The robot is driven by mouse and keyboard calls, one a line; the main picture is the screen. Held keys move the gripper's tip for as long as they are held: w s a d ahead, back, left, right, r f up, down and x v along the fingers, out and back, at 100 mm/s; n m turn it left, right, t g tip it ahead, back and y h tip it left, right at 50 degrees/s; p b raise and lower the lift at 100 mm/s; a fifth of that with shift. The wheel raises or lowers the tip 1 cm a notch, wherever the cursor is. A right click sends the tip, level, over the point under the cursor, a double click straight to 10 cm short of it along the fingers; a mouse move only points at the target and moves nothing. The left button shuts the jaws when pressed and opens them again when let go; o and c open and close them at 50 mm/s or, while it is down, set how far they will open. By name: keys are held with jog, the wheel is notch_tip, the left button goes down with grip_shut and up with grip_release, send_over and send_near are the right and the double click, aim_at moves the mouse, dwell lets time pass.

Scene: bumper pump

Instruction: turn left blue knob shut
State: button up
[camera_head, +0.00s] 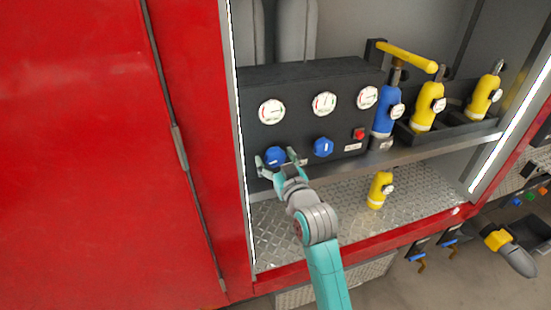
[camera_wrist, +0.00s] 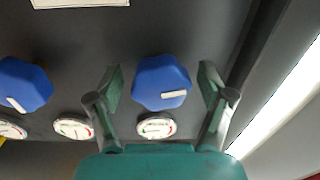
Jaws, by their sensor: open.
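The left blue knob (camera_head: 275,155) is on the front of a black pump panel (camera_head: 305,90), below the left gauge. My gripper (camera_head: 277,162) is open in front of it, one finger on each side. In the wrist view the left blue knob (camera_wrist: 160,78) sits between the spread fingers of my gripper (camera_wrist: 161,84), with visible gaps on both sides. A short white mark on its face lies nearly level there. The other blue knob (camera_head: 323,147) is to the right on the panel, and at the left of the wrist view (camera_wrist: 22,87).
Three round gauges (camera_head: 324,104) and a red button (camera_head: 359,134) are on the panel. A blue bottle-shaped tool (camera_head: 386,112) and yellow ones (camera_head: 427,106) stand to the right. A red cabinet edge (camera_head: 212,150) is close on the left. A yellow bottle (camera_head: 379,190) stands on the lower metal shelf.

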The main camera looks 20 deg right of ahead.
jog(key=shift+c, duration=0.2)
jog(key=c, duration=1.1)
jog(key=shift+m, duration=0.4)
jog(key=m, duration=0.4)
jog(key=shift+a+m, duration=0.1)
jog(key=shift+m, duration=0.3)
jog(key=m, duration=0.4)
jog(key=shift+m, duration=0.3)
jog(key=m, duration=0.5)
jog(key=shift+a+r+m+t+h, duration=0.1)
jog(key=shift+m+t+h, duration=0.2)
jog(key=shift+m, duration=0.1)
jog(key=m, duration=0.5)
jog(key=shift+h, duration=0.4)
jog(key=shift+m, duration=0.3)
